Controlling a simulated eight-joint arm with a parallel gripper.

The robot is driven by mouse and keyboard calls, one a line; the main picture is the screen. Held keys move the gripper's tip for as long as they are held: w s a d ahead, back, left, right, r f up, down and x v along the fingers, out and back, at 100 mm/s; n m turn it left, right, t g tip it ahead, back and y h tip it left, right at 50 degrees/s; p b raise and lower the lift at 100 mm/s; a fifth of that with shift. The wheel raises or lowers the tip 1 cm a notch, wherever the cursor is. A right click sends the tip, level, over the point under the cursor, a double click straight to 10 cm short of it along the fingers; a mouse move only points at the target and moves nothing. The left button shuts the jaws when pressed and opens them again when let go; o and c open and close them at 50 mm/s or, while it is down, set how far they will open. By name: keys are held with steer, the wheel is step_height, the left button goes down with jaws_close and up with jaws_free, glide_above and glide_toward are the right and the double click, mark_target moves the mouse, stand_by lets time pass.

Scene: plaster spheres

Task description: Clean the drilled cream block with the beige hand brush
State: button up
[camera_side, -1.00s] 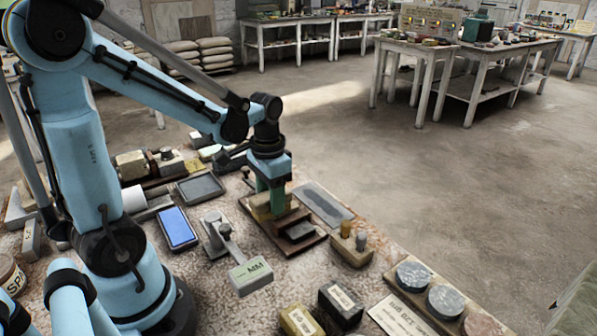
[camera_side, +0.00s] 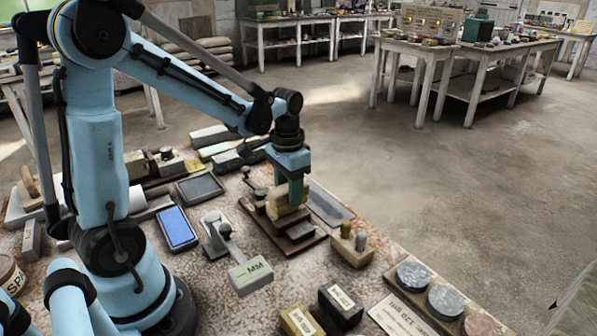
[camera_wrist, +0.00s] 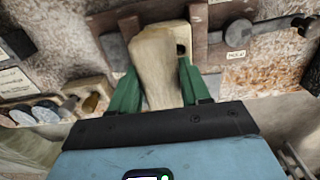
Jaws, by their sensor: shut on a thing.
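My gripper (camera_side: 288,188) has green fingers, also in the wrist view (camera_wrist: 155,78). They are shut on the beige hand brush (camera_wrist: 153,58), which stretches forward from between them. The drilled cream block (camera_wrist: 183,38) lies just beyond and beneath the brush in the wrist view, with one dark hole showing at its right. The brush covers most of the block there. In the side view the block and brush run together as one pale mass under the fingers, over a dark brown wooden fixture (camera_side: 303,245). I cannot tell whether the bristles touch the block.
A grey slab (camera_side: 328,205) lies right of the fixture. A wooden stand with pegs (camera_side: 351,249) is in front of it. Round grey discs (camera_side: 413,275) sit front right.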

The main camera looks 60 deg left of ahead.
mark_target(271, 194)
steer(key=shift+s, duration=0.1)
steer(key=shift+s, duration=2.1)
steer(key=shift+w+r, duration=0.35)
steer(key=shift+w, duration=0.25)
steer(key=shift+w+r, duration=0.35)
steer(key=shift+w, duration=0.2)
steer(key=shift+r, duration=1.25)
steer(key=shift+r, duration=0.1)
